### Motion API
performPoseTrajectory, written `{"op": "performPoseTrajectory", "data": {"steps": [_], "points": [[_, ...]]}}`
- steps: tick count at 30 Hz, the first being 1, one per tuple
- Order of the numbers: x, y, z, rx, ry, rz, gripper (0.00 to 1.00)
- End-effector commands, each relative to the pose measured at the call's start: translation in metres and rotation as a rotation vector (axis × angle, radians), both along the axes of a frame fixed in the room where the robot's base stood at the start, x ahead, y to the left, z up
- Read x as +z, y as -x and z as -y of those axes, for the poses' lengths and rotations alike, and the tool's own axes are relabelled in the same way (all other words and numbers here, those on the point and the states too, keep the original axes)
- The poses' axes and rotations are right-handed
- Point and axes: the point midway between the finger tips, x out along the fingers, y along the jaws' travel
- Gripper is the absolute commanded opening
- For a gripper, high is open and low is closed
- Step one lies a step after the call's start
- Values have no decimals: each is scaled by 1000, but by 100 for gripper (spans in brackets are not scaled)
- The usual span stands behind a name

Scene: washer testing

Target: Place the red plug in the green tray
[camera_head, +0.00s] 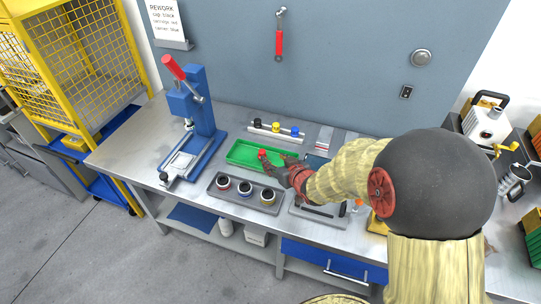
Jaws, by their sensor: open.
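The green tray (239,150) lies on the workbench, right of the blue press. The red plug (262,154) shows over the tray's middle, at the tips of my gripper (269,160). I cannot tell whether the plug rests on the tray floor or is a little above it. My gripper is open and reaches in from the right over the tray's front right part. Its fingers hide part of the tray.
A grey tray (213,191) with three round parts sits in front of the green tray. A rail (270,134) with black, yellow and blue plugs stands behind. A blue press (204,113) with a red handle stands left. The bench's left end is clear.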

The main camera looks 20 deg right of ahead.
Motion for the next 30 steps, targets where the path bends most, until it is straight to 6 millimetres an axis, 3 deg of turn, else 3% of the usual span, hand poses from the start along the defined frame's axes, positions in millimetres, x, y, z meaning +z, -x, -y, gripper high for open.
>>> {"op": "performPoseTrajectory", "data": {"steps": [5,8,11,15,21,24,27,30], "points": [[16,8,5,-16,17,-10,43],[42,16,14,-54,56,-43,43],[80,37,25,-113,98,-104,43],[128,92,32,-184,125,-219,43],[171,197,18,-212,100,-397,43],[181,245,5,-195,78,-472,43],[185,281,-5,-174,63,-529,43],[187,302,-11,-158,52,-563,43]]}}
